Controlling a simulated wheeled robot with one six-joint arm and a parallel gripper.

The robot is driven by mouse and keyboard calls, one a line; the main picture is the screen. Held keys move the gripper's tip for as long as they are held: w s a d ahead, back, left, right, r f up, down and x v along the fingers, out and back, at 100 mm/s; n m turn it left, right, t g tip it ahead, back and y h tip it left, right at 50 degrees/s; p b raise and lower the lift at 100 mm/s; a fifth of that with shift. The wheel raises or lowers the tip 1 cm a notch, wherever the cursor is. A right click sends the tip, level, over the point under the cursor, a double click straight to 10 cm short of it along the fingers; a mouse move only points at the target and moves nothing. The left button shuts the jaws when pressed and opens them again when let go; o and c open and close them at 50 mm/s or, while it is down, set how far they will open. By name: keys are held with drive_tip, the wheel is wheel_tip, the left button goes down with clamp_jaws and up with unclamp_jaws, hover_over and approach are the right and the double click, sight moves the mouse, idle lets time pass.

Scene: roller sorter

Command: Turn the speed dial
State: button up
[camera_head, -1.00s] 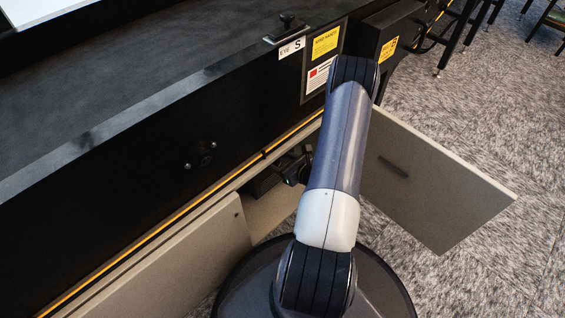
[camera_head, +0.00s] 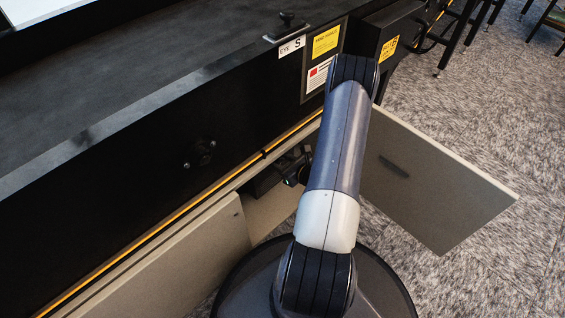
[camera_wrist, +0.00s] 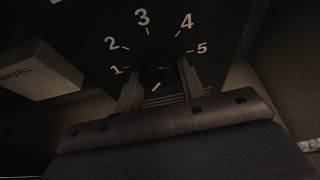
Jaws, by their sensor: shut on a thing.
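The speed dial (camera_wrist: 157,78) is a dark round knob on a black panel, with white numbers 1 to 5 arched around it. A short white line shows on the knob, slanting from lower left to upper right; which end points is not clear. My gripper (camera_wrist: 159,73) is shut on the dial, with one finger at its left side near the 1 and the other at its right side below the 5. In the head view the dial is hidden; only part of my wrist shows in the open cabinet.
An open cabinet door (camera_head: 425,185) stands right of my arm, and a beige panel (camera_head: 180,255) is to the left. In the wrist view a pale lettered box (camera_wrist: 38,75) sits left of the dial. Carpet is free at right.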

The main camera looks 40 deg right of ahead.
drive_tip(key=n+b, duration=0.1)
drive_tip(key=b, duration=0.1)
drive_tip(key=n+h+b, duration=0.1)
drive_tip(key=b, duration=0.1)
drive_tip(key=shift+a+f+h, duration=0.1)
drive_tip(key=shift+f+h, duration=0.2)
drive_tip(key=shift+r+n+t+h+b, duration=0.15)
drive_tip(key=shift+n+t+h+b, duration=0.3)
drive_tip(key=shift+n+b, duration=0.4)
drive_tip(key=shift+n+h, duration=0.55)
drive_tip(key=shift+n, duration=0.4)
drive_tip(key=o, duration=1)
drive_tip(key=shift+r, duration=0.1)
drive_tip(key=shift+s, duration=0.1)
drive_tip(key=p+v, duration=0.3)
drive_tip(key=v, duration=0.7)
drive_tip(key=shift+s+a, duration=0.15)
drive_tip(key=shift+s, duration=0.25)
